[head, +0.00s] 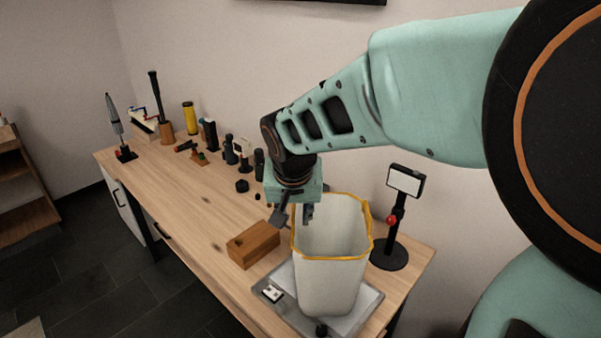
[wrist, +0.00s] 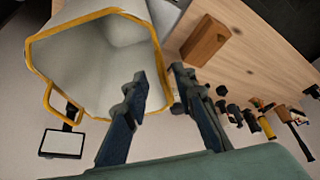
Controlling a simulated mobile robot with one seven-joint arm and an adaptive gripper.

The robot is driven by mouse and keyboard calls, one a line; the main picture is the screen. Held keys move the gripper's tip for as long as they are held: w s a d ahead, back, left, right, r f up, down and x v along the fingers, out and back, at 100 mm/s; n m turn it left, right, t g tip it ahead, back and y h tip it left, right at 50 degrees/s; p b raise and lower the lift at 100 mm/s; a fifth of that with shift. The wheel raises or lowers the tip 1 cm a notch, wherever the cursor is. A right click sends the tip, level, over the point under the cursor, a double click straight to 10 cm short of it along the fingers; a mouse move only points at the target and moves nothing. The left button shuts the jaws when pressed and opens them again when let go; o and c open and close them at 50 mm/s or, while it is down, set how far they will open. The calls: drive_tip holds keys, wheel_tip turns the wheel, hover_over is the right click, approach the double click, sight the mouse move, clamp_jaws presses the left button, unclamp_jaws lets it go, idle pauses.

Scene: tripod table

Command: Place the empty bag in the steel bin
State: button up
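A tall, pale, open-topped bag (head: 330,285) with a yellow rim stands upright at the table's near end. In the wrist view the bag (wrist: 90,60) is empty inside, and a yellow loop hangs from its rim. It stands on a shallow grey metal tray (head: 284,276); I cannot tell whether this tray is the steel bin. No other steel container shows. My gripper (head: 293,213) points down at the bag's left back rim. Its fingers (wrist: 160,75) are apart, one over the bag's opening and one outside it, with the rim between; contact is unclear.
A wooden block (head: 254,245) lies left of the bag. A black stand with a white panel (head: 405,180) rises close on the right. Several small dark items and a yellow cylinder (head: 190,117) line the table's back. The table's front left is clear.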

drive_tip(key=f+b, duration=0.2)
drive_tip(key=f, duration=0.1)
drive_tip(key=f+b, duration=0.1)
drive_tip(key=f, duration=0.1)
drive_tip(key=shift+w+d+f, duration=0.1)
drive_tip(key=shift+w+f, duration=0.1)
drive_tip(key=shift+w, duration=0.15)
drive_tip(key=b+x, duration=0.1)
drive_tip(key=x, duration=0.4)
drive_tip(key=shift+w+f+b, duration=0.2)
drive_tip(key=shift+w+b, duration=0.2)
drive_tip(key=shift+w, duration=0.1)
drive_tip(key=shift+r, duration=0.1)
clamp_jaws()
